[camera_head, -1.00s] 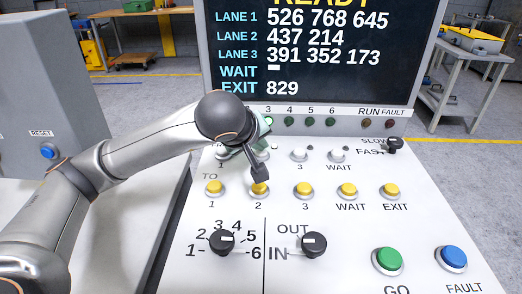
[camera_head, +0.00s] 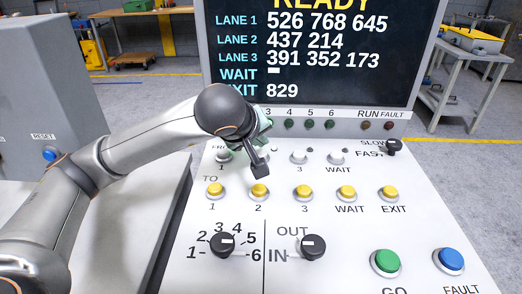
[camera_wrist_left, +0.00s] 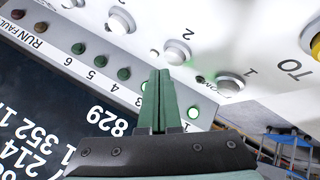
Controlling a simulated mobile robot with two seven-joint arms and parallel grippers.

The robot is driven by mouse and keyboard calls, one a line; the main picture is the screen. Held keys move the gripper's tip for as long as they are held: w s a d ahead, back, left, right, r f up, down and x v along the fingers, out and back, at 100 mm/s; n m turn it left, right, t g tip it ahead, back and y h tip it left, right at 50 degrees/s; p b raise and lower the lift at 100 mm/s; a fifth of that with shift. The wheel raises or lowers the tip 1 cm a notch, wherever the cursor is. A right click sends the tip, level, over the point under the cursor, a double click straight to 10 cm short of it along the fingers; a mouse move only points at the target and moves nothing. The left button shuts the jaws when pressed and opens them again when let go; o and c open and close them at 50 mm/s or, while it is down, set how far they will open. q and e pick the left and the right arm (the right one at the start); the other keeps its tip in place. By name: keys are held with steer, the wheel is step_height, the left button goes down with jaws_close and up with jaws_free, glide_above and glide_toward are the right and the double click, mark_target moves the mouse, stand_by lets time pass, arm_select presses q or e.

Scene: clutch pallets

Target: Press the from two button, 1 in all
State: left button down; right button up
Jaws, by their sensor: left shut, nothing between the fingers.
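The white "from" 2 button (camera_wrist_left: 177,52) shows in the left wrist view, which sees the panel upside down. In the head view it is hidden behind my left gripper (camera_head: 262,168). The gripper is shut and empty, pointing down over the from row. In the left wrist view its fingertips (camera_wrist_left: 160,73) appear right beside the from 2 button; I cannot tell whether they touch. The from 1 button (camera_head: 224,156) is left of the gripper and the from 3 button (camera_head: 299,156) is right of it. My right gripper is not in view.
Yellow "to" buttons, including to 2 (camera_head: 259,191), lie in the row below. Two black knobs (camera_head: 222,244) (camera_head: 313,246), a green GO button (camera_head: 387,262) and a blue FAULT button (camera_head: 451,260) are nearer. The screen (camera_head: 320,55) stands behind the panel.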

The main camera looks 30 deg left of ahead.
mark_target(260, 156)
arm_select(q)
steer(key=shift+r+p, duration=0.35)
steer(key=shift+r, duration=0.1)
steer(key=shift+r+p, duration=1.3)
steer(key=shift+r, duration=0.8)
steer(key=shift+f, duration=0.1)
